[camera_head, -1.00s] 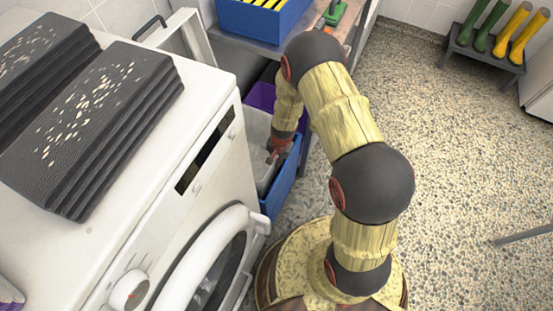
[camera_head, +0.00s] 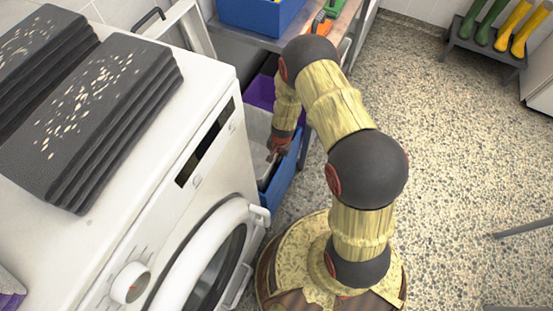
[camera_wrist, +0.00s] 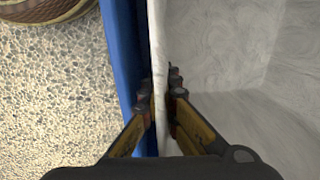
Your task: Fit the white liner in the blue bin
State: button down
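The blue bin (camera_head: 285,180) stands on the floor beside the washing machine, partly hidden by it and by my arm. The white liner (camera_head: 257,125) is in the bin's opening; its far parts are hidden in the head view. In the wrist view the bin's blue wall (camera_wrist: 121,45) runs along the left of the liner (camera_wrist: 220,50), with a narrow dark gap between them. My gripper (camera_wrist: 160,90) straddles the liner's near edge, one finger on the gap side and one inside the liner. The fingers appear closed on that edge. It also shows in the head view (camera_head: 273,150).
The white washing machine (camera_head: 200,200) stands close on the left, with dark stacked mats (camera_head: 105,110) on top. A purple bin (camera_head: 261,92) is behind the blue bin. A shelf above holds another blue container (camera_head: 262,15). Speckled floor is open to the right.

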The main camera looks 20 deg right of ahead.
jog(key=shift+f, duration=0.9)
jog(key=c, duration=2)
grip_release()
jog(key=shift+s+a, duration=0.1)
jog(key=shift+o, duration=0.2)
jog(key=shift+s, duration=0.1)
